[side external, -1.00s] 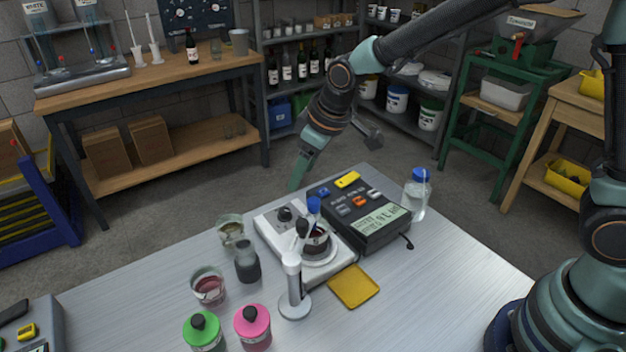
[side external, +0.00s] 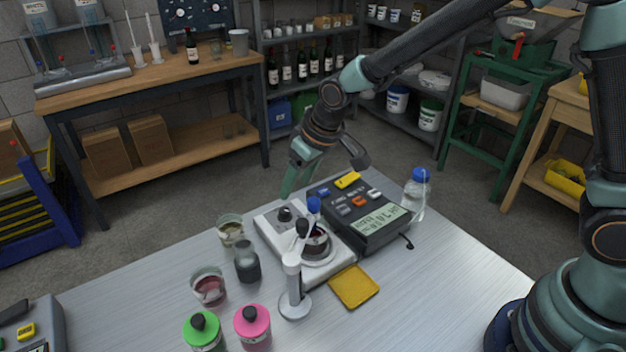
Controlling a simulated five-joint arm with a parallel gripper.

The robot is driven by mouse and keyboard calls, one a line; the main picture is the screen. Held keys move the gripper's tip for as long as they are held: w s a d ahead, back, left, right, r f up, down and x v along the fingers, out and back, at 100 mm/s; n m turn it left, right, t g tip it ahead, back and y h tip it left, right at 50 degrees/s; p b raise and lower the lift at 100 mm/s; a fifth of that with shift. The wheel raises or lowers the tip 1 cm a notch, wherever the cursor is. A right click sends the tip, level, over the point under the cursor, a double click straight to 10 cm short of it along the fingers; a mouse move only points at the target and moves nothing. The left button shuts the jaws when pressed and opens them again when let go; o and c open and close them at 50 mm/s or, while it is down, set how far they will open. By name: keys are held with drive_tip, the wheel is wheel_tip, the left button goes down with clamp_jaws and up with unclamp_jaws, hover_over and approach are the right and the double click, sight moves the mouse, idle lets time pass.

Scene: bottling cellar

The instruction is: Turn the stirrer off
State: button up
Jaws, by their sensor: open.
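The stirrer (side external: 270,231) is a white and grey box on the metal table. Its dark round knob (side external: 285,214) is on its top at the far left end. A beaker of dark red liquid (side external: 316,246) stands on its round plate, with a blue-capped probe (side external: 314,206) in it. My gripper (side external: 324,181) is open and empty, pointing down above the far end of the stirrer. The tip of its long jaw is just above and behind the knob in the picture; I cannot tell whether it touches. The other jaw is spread to the right.
A dark meter (side external: 372,234) sits right against the stirrer, with a clear bottle (side external: 416,196) beyond. A probe stand (side external: 294,290), a yellow tray (side external: 354,286), a dark bottle (side external: 247,263) and beakers crowd the near side. The table's front right is clear.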

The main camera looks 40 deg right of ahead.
sight(284, 210)
drive_tip(key=x, duration=0.9)
drive_tip(key=shift+d, duration=0.1)
drive_tip(key=shift+c, duration=0.3)
clamp_jaws()
